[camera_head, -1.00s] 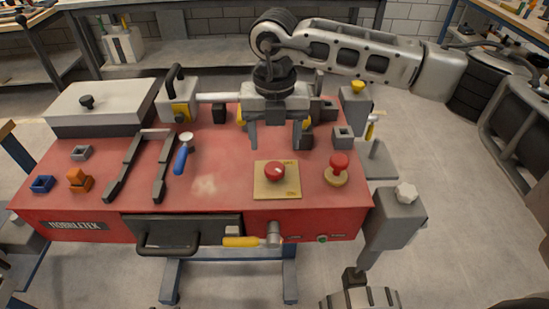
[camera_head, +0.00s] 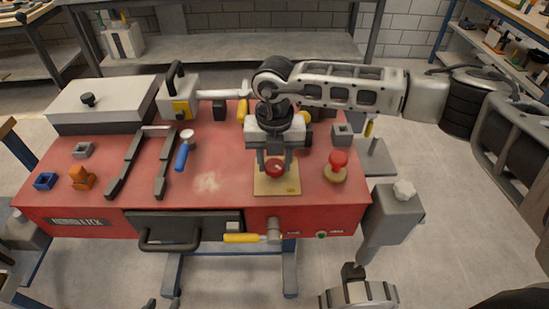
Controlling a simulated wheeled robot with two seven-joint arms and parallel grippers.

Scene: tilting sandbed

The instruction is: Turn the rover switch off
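The rover switch appears to be the red round knob (camera_head: 274,169) on a yellow square plate (camera_head: 276,189), on the red bench top near its front right. A small pale mark shows on the knob; the plate's lettering is too small to read. My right gripper (camera_head: 274,165) points down over it, with its two fingers close against either side of the knob. It looks shut on the knob. Two small dark tips at the bottom edge may be my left gripper (camera_head: 163,304); almost all of it is hidden by the picture's edge.
A red mushroom button (camera_head: 338,160) stands right of the plate. A yellow-handled lever (camera_head: 242,238) is on the front face. A blue-handled tool (camera_head: 182,157), dark rails (camera_head: 124,165) and a grey lidded box (camera_head: 97,110) lie left. The bench top between the tool and plate is clear.

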